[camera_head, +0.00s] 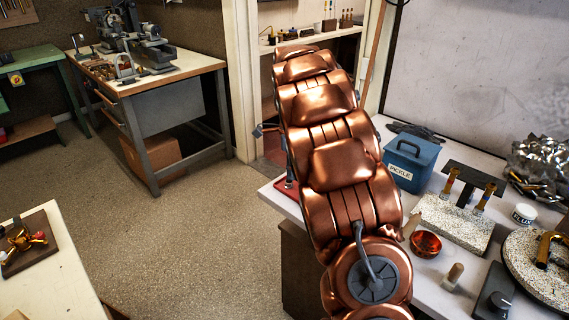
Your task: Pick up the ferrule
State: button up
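I cannot make out a ferrule with certainty. Two small upright brass pieces stand at the pale speckled block on the right bench: a left brass piece (451,183) and a right brass piece (486,196). I cannot tell whether either is the ferrule. My copper-coloured arm fills the middle of the view and reaches away over the bench's left side. My gripper does not show, so its opening and anything in it are hidden.
The pale speckled block (455,222) lies among a blue PICKLE box (411,161), a copper bowl (425,244), a white FLUX jar (524,214) and a round speckled plate (520,262). A lathe bench (165,78) stands back left. The floor (195,230) between is clear.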

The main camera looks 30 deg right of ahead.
aim_at(290, 186)
jog(key=shift+w+d+r+m+p, duration=0.3)
jog(key=shift+w+d+r, duration=0.1)
jog(key=shift+w, duration=0.15)
jog(key=shift+w+d+r+m+p, duration=0.2)
jog(key=shift+w+d+r+m, duration=0.15)
jog(key=shift+w, duration=0.15)
jog(key=shift+w+f+p, duration=0.2)
jog(key=shift+f+p, duration=0.3)
jog(key=shift+f, duration=1.5)
jog(key=shift+w+f+p, duration=0.15)
jog(key=shift+f+p, duration=0.3)
jog(key=shift+f, duration=1.55)
jog(key=c, duration=0.4)
